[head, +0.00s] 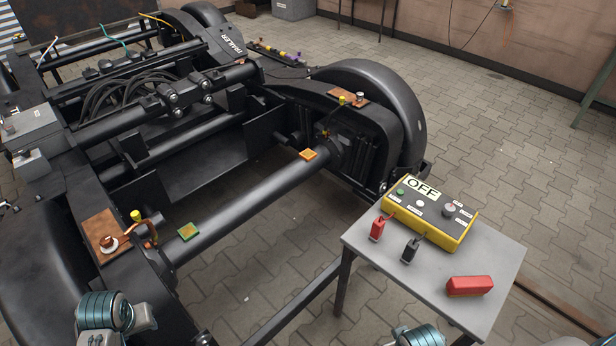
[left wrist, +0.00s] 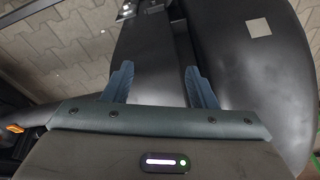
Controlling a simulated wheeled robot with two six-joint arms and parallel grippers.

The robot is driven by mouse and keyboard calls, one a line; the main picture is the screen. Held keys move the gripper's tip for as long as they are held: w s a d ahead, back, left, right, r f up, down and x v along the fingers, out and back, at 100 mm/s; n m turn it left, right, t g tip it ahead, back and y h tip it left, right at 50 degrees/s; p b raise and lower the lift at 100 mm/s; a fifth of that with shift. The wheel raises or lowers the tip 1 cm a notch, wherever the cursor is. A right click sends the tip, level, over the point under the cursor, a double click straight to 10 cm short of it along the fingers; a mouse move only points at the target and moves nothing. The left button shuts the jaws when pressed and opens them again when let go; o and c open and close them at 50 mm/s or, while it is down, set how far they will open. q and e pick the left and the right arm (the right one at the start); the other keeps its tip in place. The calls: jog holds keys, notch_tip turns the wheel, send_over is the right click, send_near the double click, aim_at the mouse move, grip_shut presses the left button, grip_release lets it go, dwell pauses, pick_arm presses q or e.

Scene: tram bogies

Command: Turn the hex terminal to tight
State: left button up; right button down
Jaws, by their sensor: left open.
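Two copper plates on the bogie carry small terminals in the head view. The left plate (head: 98,226) bears a copper-coloured stud (head: 108,243) with a copper strap and a yellow-capped post (head: 136,216) beside it. The far plate (head: 345,94) bears a silver stud (head: 360,97) and another yellow-capped post (head: 342,101). Both are too small to tell which is the hex terminal or how it is turned. My left gripper (left wrist: 161,85) is open and empty in the left wrist view, its blue fingers apart over dark bogie parts.
A grey table (head: 370,245) at the right holds a yellow control box (head: 430,215) marked OFF, red and black clamps, and a red block (head: 469,286). A black wheel (head: 375,85) stands behind it. Paved floor (head: 545,150) at the right is clear.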

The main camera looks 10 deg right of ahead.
aim_at(105, 240)
pick_arm(q)
jog(key=w+a+r+n, duration=0.1)
jog(key=w, duration=0.3)
jog(key=w+a+r+n, duration=0.1)
jog(key=w+a+r, duration=0.1)
jog(key=w, duration=0.3)
jog(key=w+a+r+n+g, duration=0.1)
jog(key=w+a, duration=0.1)
jog(key=w, duration=0.3)
jog(key=shift+w+a+r, duration=0.15)
jog(key=shift+r, duration=0.2)
jog(key=w+a+r+n+g+h, duration=0.1)
jog(key=w+a+r+n, duration=0.4)
jog(key=w+r, duration=0.6)
jog(key=f, duration=0.9)
jog(key=shift+a+f, duration=0.15)
jog(key=shift+a, duration=0.2)
jog(key=shift+f, duration=0.75)
pick_arm(e)
jog(key=s+f, duration=0.2)
jog(key=f, duration=0.8)
jog(key=s+d+f+g, duration=0.1)
jog(key=s+f, duration=0.2)
jog(key=f, duration=0.7)
jog(key=shift+s+d+f, duration=0.15)
jog(key=shift+s, duration=0.1)
pick_arm(q)
jog(key=shift+c, duration=0.4)
